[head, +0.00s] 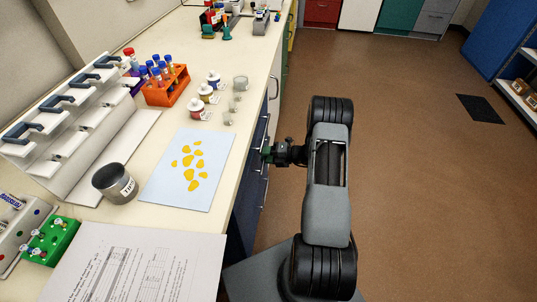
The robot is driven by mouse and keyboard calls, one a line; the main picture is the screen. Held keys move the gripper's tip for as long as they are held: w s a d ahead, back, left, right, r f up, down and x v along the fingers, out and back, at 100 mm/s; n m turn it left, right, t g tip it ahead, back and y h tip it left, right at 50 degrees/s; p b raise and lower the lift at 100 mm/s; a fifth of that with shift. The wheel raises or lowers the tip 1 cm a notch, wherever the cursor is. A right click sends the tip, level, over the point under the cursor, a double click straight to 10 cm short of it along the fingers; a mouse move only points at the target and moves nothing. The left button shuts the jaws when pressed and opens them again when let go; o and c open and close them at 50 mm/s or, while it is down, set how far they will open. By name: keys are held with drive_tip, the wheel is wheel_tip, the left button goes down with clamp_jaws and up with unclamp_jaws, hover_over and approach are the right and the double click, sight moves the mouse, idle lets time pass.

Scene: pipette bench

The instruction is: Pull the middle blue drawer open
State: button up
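The blue drawer unit (246,203) is under the bench's right edge, its front seen at a steep angle from above. Several pale bar handles (264,194) stand out from the front. The middle blue drawer's face is hard to make out from this angle, and no drawer clearly stands out from the front. My gripper (266,153) reaches left to the drawer fronts, at a handle near the middle of the unit. Its fingers are small and dark here, so I cannot tell whether they are shut on the handle or touch it.
The bench top (225,85) holds a blue sheet with yellow pieces (210,178), an orange tube rack (166,86), a dark cup (115,183), small jars and papers (135,265) near its right edge.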

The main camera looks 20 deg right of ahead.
clamp_jaws()
idle(0.3)
